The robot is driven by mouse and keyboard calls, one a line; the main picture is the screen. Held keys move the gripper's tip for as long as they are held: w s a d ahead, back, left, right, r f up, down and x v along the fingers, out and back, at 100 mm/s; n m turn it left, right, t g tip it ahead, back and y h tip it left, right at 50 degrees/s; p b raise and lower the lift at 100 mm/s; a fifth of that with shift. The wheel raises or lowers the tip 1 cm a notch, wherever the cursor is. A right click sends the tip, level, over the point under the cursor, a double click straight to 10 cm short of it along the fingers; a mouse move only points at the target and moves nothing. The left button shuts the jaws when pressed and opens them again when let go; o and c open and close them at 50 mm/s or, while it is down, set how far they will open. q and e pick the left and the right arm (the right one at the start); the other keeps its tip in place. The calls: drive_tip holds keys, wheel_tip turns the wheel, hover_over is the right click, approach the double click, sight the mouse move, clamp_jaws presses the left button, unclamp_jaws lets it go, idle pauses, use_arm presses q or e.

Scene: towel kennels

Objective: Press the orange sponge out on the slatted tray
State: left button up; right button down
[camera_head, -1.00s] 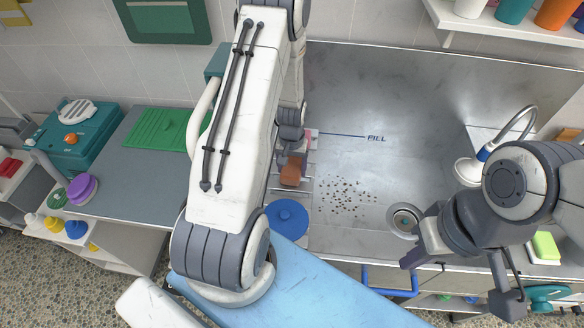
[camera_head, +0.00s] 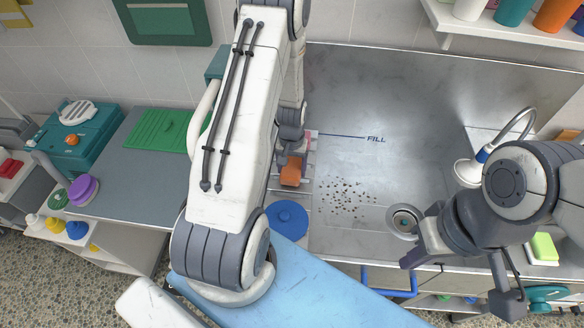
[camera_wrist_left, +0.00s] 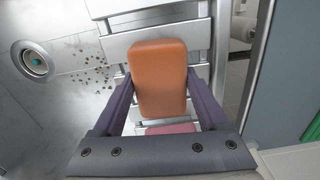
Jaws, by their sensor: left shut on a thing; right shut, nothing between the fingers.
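The orange sponge (camera_head: 291,174) is at the left end of the steel sink, over the slatted tray (camera_wrist_left: 150,40). In the left wrist view the sponge (camera_wrist_left: 158,78) lies between both fingers, with the pale slats behind it. My left gripper (camera_wrist_left: 160,92) is shut on it. I cannot tell how firmly it touches the slats. My left arm hides part of the tray in the head view. My right gripper (camera_head: 458,272) is shut and empty at the sink's front right, and its fingertips are hard to make out.
A drain (camera_head: 404,221) and scattered brown crumbs (camera_head: 347,198) are on the sink floor. A pink item (camera_wrist_left: 170,128) shows beside the sponge in the wrist view. A blue round lid (camera_head: 287,219) lies in front of the tray. A shower head (camera_head: 468,171) stands at the right.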

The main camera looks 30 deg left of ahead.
sight(292, 167)
use_arm(q)
drive_tip(key=shift+r+p, duration=2.2)
drive_tip(key=shift+r, duration=1)
